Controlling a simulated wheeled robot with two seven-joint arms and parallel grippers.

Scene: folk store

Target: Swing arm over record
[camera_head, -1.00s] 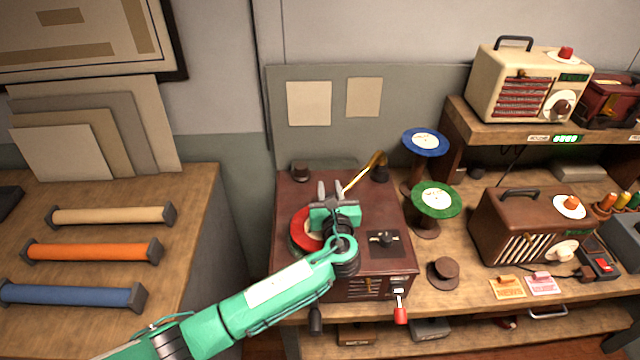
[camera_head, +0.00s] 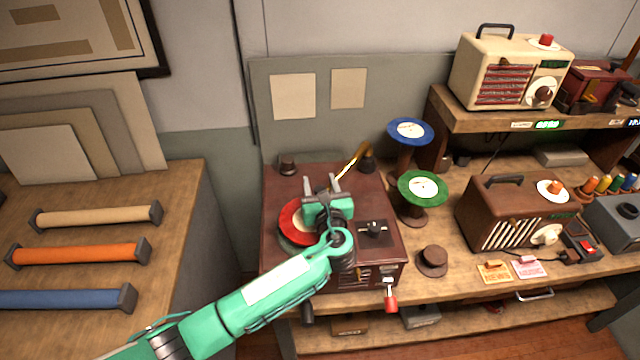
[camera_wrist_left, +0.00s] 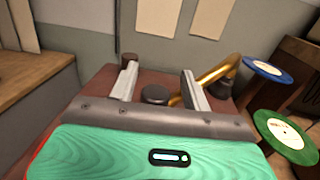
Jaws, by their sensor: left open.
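The brown record player (camera_head: 390,245) stands on the wooden counter with a red record (camera_head: 292,222) on top, partly hidden by my left gripper. The gold tone arm (camera_head: 351,167) runs from a dark pivot (camera_head: 367,163) at the back right toward the gripper. My left gripper (camera_head: 322,184) is open above the player. In the left wrist view, the tone arm (camera_wrist_left: 217,71) passes behind the right finger, and its near end shows between the fingers (camera_wrist_left: 160,82) beside a dark round knob (camera_wrist_left: 155,94). Contact cannot be told. My right gripper is not in view.
Blue (camera_head: 410,131) and green (camera_head: 423,187) records rest on stands right of the player. A brown radio (camera_head: 510,220) and a cream radio (camera_head: 512,75) stand farther right. A red-handled lever (camera_head: 390,302) sticks out at the player's front. A grey panel (camera_head: 320,135) rises behind.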

